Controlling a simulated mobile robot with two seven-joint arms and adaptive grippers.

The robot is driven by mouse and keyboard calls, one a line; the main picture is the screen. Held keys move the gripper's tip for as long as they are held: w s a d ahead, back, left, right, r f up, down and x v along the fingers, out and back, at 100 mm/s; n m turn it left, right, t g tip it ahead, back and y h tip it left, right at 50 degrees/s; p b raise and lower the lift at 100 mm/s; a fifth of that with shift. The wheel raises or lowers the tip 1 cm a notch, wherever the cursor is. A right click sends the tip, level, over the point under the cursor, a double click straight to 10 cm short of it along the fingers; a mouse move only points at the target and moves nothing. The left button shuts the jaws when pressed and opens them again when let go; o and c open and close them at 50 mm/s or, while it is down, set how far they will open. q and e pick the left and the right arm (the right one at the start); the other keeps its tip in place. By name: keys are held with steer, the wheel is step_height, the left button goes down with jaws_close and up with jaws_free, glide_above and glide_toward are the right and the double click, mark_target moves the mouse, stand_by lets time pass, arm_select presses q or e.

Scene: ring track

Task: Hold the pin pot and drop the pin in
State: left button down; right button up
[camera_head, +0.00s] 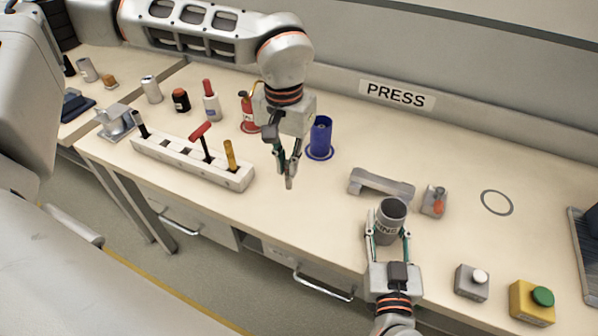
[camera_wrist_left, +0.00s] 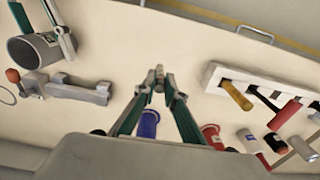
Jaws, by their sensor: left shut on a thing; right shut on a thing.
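The pin pot (camera_head: 389,222) is a grey open cup with lettering on its side, at the bench's front right of centre. My right gripper (camera_head: 388,247) is shut on it, one finger on each side. It also shows at the upper left of the left wrist view (camera_wrist_left: 36,52). My left gripper (camera_head: 287,163) is shut on a small grey-brown pin (camera_head: 289,183), which points down over the bench, left of the pot and apart from it. In the left wrist view the pin (camera_wrist_left: 160,74) sticks out beyond the fingertips (camera_wrist_left: 158,90).
A blue cylinder (camera_head: 320,138) and a red extinguisher-like bottle (camera_head: 248,113) stand behind. A grey bracket (camera_head: 380,185) and a grey block with an orange-red knob (camera_head: 434,202) sit near the pot. Button boxes (camera_head: 532,302) are front right.

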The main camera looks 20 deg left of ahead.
arm_select(q)
steer(key=d+r+n, duration=0.1)
steer(key=d+r, duration=0.3)
steer(key=d, duration=0.4)
steer(key=w+d+r, duration=0.1)
steer(key=d+r, duration=0.4)
steer(key=d, duration=0.2)
steer(key=d+r+n, duration=0.1)
steer(key=d+r, duration=0.3)
steer(key=d, duration=0.4)
step_height(320, 180, down, 11)
steer(key=shift+w+d+r, duration=0.15)
steer(key=c, duration=2)
jaws_free()
